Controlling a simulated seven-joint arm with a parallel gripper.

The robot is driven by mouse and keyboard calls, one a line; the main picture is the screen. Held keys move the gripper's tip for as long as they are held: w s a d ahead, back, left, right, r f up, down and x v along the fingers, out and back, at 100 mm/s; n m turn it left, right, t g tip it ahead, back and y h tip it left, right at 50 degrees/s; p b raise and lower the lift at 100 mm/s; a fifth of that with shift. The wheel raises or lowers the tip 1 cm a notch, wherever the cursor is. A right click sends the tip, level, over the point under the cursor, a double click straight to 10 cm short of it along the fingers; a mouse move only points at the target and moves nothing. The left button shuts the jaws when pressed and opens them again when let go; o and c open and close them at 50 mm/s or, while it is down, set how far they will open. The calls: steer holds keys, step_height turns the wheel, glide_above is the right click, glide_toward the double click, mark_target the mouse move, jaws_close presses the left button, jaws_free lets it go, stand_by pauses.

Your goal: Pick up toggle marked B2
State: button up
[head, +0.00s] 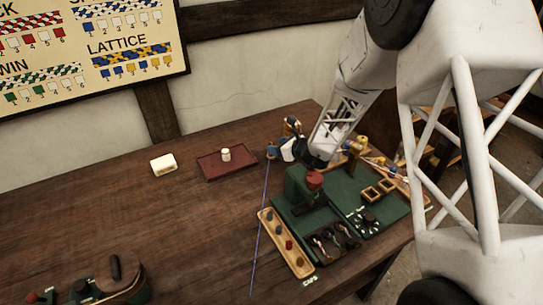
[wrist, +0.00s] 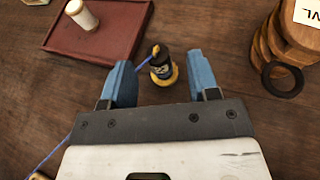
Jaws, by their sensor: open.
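A small dark peg with a yellow base and yellow tip (wrist: 160,66) stands on the wooden table in the wrist view, with a blue cord running off to its left. A pale mark shows on its dark body, but I cannot read it as B2. My gripper (wrist: 160,76) is open, its two blue fingers on either side of the peg, with gaps on both sides. In the head view my gripper (head: 283,151) is low over the table, right of the red tray, and the peg cannot be made out clearly there.
A dark red tray (wrist: 122,20) holds a cream cylinder (wrist: 82,14), left of my gripper. A stacked wooden piece (wrist: 283,42) with a black ring (wrist: 282,80) stands right. A green board (head: 333,237) with tools lies nearer; a white block (head: 163,164) sits left.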

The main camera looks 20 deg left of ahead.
steer(key=shift+a, duration=0.1)
steer(key=shift+x, duration=2.55)
steer(key=c, duration=1)
steer(key=shift+r, duration=0.1)
steer(key=shift+r, duration=4.95)
